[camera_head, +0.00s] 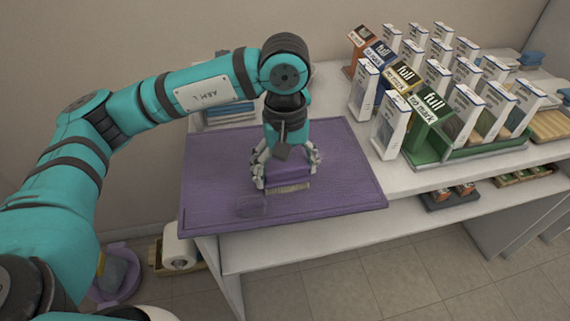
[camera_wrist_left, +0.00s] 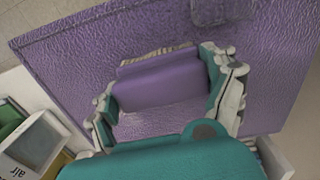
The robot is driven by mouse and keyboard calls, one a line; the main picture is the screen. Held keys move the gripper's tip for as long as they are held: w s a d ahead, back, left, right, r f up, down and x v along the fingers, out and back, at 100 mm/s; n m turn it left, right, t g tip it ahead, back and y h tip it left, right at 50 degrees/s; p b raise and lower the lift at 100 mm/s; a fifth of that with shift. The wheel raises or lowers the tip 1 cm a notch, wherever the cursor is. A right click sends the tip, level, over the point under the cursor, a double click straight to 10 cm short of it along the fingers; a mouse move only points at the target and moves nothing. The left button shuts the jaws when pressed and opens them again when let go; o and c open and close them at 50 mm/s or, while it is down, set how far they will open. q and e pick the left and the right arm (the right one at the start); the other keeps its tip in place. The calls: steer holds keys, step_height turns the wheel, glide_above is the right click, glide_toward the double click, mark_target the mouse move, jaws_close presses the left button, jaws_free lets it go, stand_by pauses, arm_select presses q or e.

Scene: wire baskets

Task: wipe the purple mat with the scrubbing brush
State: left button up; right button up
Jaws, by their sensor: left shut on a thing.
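The purple mat (camera_head: 345,192) lies flat on the white table, over its left end. My left gripper (camera_head: 287,175) points down over the middle of the mat. It is shut on the scrubbing brush (camera_head: 288,178), with a finger on each side. The brush has a purple body and pale bristles that face down at the mat; they look to be on or very near it. In the left wrist view the brush (camera_wrist_left: 158,80) sits between the fingers of the gripper (camera_wrist_left: 165,95), above the mat (camera_wrist_left: 275,60). My right gripper is not in view.
A darker purple patch (camera_head: 252,207) shows near the mat's front edge. Right of the mat stand several white boxes (camera_head: 390,125), signs (camera_head: 430,108) and a green tray (camera_head: 465,152). Folded cloths (camera_head: 230,112) lie behind the mat. A paper roll (camera_head: 179,251) is below the table at left.

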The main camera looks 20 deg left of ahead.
arm_select(q)
steer(key=shift+w, duration=0.1)
stand_by(0.3)
steer(key=shift+w+a+f+b, duration=0.1)
steer(key=shift+w+a+b, duration=0.3)
steer(key=shift+w, duration=0.15)
steer(key=shift+w+a+b, duration=0.3)
steer(key=shift+w+a, duration=0.2)
steer(key=shift+w, duration=0.15)
steer(key=shift+w+a, duration=0.5)
steer(key=shift+w, duration=0.4)
steer(key=shift+w+a, duration=0.1)
steer(key=shift+w, duration=0.1)
steer(key=shift+w+a+b, duration=0.25)
steer(key=shift+w+a, duration=0.1)
steer(key=shift+w, duration=0.2)
steer(key=shift+w+a+b, duration=0.25)
steer(key=shift+w+a, duration=0.05)
steer(key=shift+w, duration=0.2)
steer(key=shift+w+a, duration=0.4)
steer(key=shift+w, duration=0.25)
steer(key=shift+w+a, duration=0.4)
steer(key=shift+w, duration=0.25)
